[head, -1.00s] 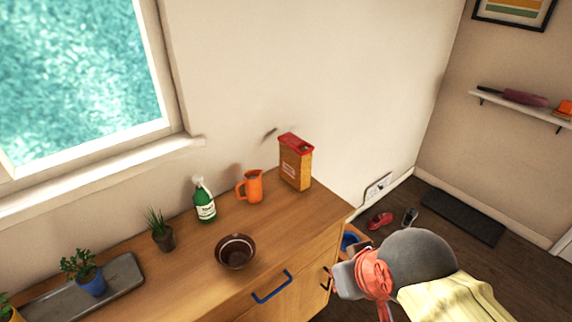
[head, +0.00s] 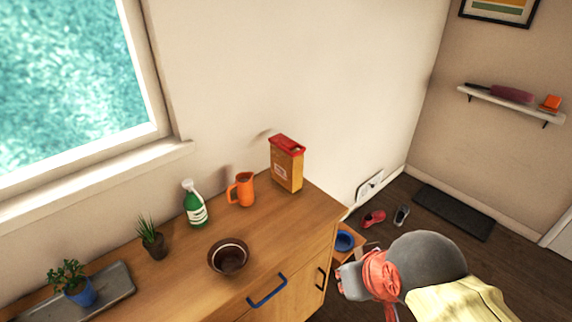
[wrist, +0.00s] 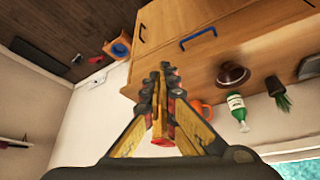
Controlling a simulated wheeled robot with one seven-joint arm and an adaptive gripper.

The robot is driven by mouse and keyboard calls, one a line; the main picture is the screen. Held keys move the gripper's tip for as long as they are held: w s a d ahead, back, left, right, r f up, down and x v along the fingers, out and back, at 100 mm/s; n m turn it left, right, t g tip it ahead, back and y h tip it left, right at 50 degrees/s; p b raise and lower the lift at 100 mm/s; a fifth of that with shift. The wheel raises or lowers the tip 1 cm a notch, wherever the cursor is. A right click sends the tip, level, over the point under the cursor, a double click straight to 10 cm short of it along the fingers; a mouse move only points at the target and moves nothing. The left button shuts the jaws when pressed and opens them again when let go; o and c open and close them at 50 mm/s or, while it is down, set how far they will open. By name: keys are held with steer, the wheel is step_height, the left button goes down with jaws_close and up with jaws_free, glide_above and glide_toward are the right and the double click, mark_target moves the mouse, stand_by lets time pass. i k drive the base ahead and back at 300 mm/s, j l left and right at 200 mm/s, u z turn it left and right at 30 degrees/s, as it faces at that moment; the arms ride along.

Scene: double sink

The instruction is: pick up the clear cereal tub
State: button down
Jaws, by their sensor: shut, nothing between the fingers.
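The cereal tub (head: 287,170) stands upright near the right end of the wooden counter, against the wall. It looks orange-brown with a red lid and a pale label. In the wrist view a narrow part of the tub (wrist: 160,122) shows behind my fingers, which hide most of it. My gripper (head: 341,283) is off the right end of the counter in the head view, apart from the tub. Its fingers come together at the tips (wrist: 165,68) in the wrist view. It is shut and empty.
Left of the tub stand an orange pitcher (head: 241,190), a green spray bottle (head: 194,207) and potted plants (head: 152,241). A brown bowl (head: 228,257) sits nearer the front edge. Shoes (head: 373,218) lie on the floor.

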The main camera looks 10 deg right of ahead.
mark_target(287, 155)
steer(key=i+l, duration=0.15)
steer(key=l, duration=0.2)
steer(key=i+l, duration=0.15)
steer(key=l, duration=0.2)
steer(key=i+l, duration=0.2)
steer(key=l, duration=0.15)
steer(key=i+l, duration=0.15)
steer(key=l, duration=0.2)
steer(key=i+l, duration=0.15)
steer(key=l, duration=0.2)
steer(key=z, duration=0.05)
